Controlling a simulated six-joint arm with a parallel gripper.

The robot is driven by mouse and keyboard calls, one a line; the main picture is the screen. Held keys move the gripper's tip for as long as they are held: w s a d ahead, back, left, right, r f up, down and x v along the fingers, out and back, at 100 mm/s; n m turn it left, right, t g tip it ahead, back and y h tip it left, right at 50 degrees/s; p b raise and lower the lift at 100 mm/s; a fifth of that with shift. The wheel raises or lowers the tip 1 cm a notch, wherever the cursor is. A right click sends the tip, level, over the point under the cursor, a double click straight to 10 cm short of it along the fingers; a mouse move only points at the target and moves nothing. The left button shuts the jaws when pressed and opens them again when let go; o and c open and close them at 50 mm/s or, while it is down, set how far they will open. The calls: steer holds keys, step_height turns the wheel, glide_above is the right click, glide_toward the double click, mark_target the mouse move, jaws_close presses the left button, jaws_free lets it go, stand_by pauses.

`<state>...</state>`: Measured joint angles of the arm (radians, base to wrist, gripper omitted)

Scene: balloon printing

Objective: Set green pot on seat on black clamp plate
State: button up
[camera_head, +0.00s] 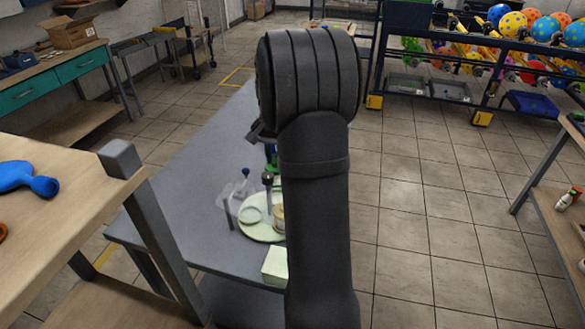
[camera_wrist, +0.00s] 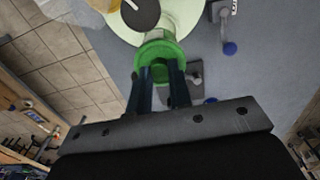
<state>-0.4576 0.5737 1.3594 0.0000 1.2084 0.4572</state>
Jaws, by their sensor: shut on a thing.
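The green pot (camera_wrist: 160,50) is between the two dark fingers of my gripper (camera_wrist: 161,72) in the wrist view; the gripper is shut on its rim side. A dark grey plate (camera_wrist: 195,74) shows just right of the pot, partly covered by a finger; I cannot tell whether this is the black clamp plate, and no seat is clear. Contact between pot and plate cannot be told.
A pale green round plate (camera_head: 257,222) stands on the grey table (camera_head: 205,190), with a pale block (camera_head: 275,266) near its front edge. In the wrist view a black disc (camera_wrist: 140,12) lies beyond the pot, and a blue-knobbed clamp (camera_wrist: 225,25) is to the right.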

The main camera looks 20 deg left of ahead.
steer(key=w, duration=1.8)
stand_by(0.7)
step_height(320, 180, down, 7)
steer(key=shift+r, duration=0.15)
stand_by(0.9)
steer(key=shift+f, duration=0.95)
stand_by(1.4)
steer(key=o, duration=0.7)
step_height(320, 180, up, 17)
steer(key=shift+r, duration=0.2)
